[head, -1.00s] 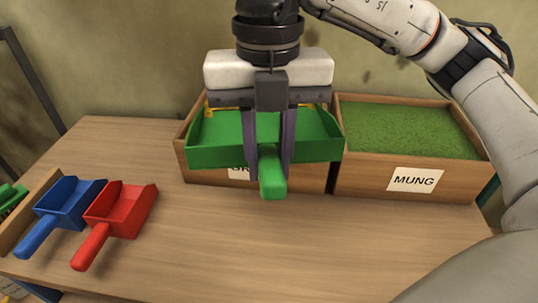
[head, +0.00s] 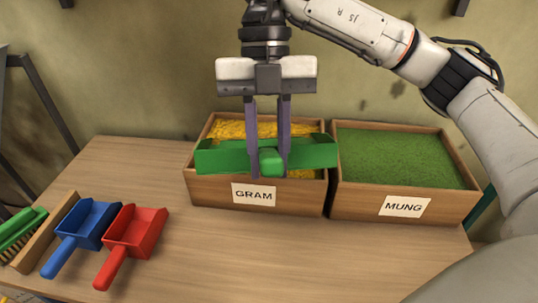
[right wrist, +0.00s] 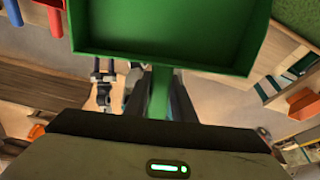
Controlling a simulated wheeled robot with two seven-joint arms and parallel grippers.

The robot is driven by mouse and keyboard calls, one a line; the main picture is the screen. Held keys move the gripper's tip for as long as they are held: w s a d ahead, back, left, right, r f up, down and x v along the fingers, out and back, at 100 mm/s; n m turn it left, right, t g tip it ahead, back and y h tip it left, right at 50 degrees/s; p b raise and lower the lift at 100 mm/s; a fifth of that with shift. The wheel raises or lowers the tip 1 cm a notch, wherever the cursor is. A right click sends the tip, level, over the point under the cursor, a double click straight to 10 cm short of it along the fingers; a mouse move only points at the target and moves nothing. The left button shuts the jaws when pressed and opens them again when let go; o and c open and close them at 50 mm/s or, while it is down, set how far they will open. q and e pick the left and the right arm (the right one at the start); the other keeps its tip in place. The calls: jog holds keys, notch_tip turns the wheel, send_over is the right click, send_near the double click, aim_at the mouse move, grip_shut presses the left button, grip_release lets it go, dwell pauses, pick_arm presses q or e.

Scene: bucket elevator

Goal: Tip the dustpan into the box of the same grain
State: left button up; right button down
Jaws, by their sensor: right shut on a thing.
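My right gripper (head: 268,168) points down and is shut on the handle of a green dustpan (head: 312,153). The dustpan is held over the front part of the wooden box labelled GRAM (head: 208,190), which holds yellow grain. The head view sees the pan nearly edge-on from behind, so its contents are hidden. In the right wrist view the pan (right wrist: 165,30) looks plain green, with no grain I can make out. The wooden box labelled MUNG (head: 352,206) stands right beside it, full of green grain. My left gripper is not seen.
A blue dustpan (head: 85,225) and a red dustpan (head: 135,235) lie at the left of the wooden table (head: 240,255). A green brush (head: 18,230) lies beyond a wooden strip at the far left. The table front is clear.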

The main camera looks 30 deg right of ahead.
jog(key=shift+w+d+r+g+p, duration=0.1)
jog(key=shift+w+r+g+p, duration=0.15)
jog(key=shift+r, duration=0.25)
jog(key=shift+w+d+r+g+p, duration=0.1)
jog(key=shift+w+r+g+p, duration=0.1)
jog(key=shift+w+r, duration=0.2)
jog(key=shift+w+d+r, duration=0.1)
jog(key=shift+w+r, duration=0.05)
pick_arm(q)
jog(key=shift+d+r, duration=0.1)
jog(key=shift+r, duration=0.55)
pick_arm(e)
jog(key=shift+w+d+r+g+y, duration=0.25)
jog(key=shift+w+r+g, duration=0.15)
jog(key=shift+r, duration=0.15)
jog(key=shift+w+d+r+g+y, duration=0.15)
jog(key=shift+w+r+g+y, duration=0.1)
jog(key=shift+w+r+g, duration=0.2)
jog(key=shift+r, duration=0.1)
